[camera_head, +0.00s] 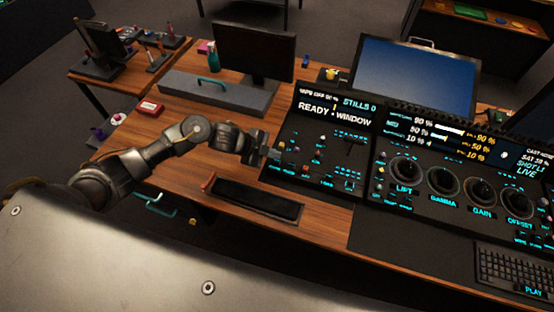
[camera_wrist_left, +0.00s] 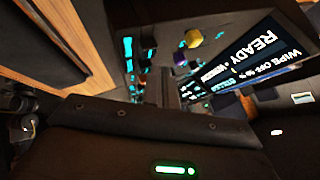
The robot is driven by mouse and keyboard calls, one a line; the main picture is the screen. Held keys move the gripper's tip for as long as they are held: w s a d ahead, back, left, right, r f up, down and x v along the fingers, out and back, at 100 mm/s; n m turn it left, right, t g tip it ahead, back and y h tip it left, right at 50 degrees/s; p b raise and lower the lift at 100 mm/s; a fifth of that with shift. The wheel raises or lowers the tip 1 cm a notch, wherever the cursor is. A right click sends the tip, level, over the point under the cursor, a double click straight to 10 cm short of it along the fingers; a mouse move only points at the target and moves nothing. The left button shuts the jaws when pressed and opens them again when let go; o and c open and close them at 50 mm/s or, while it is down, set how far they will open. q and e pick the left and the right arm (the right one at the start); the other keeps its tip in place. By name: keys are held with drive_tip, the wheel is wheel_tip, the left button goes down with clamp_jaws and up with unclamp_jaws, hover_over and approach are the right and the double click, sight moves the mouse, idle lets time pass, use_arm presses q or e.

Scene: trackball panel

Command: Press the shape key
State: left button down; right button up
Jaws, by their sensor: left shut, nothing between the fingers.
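The left control panel (camera_head: 315,160) is black with small keys, coloured knobs, a lever and a screen (camera_head: 335,108) reading READY : WINDOW. The key labels are too small to read, so I cannot tell which is the shape key. My left gripper (camera_head: 270,155) is shut and empty at the panel's left edge; contact with a key cannot be told. In the left wrist view my gripper's fingers (camera_wrist_left: 165,85) point toward the panel's keys, with a yellow knob (camera_wrist_left: 193,38) and a purple knob (camera_wrist_left: 180,58) beyond. My right gripper is not in view.
The trackball panel (camera_head: 455,190) with LIFT, GAMMA, GAIN and OFFSET stands right of the left panel. A keyboard (camera_head: 515,270) lies at the front right. A black tray (camera_head: 255,200) lies below my left gripper. Monitors (camera_head: 415,78) stand behind. Bare wood shows around the tray.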

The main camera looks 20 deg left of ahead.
sight(273, 161)
use_arm(q)
drive_tip(key=shift+f, duration=0.2)
drive_tip(key=shift+f, duration=0.25)
drive_tip(key=shift+f+b, duration=0.55)
drive_tip(key=shift+b, duration=0.1)
idle(0.6)
drive_tip(key=shift+r, duration=0.1)
drive_tip(key=shift+r+p, duration=0.9)
drive_tip(key=shift+p, duration=0.05)
wheel_tip(273, 161, up, 5)
drive_tip(key=p, duration=0.5)
idle(0.7)
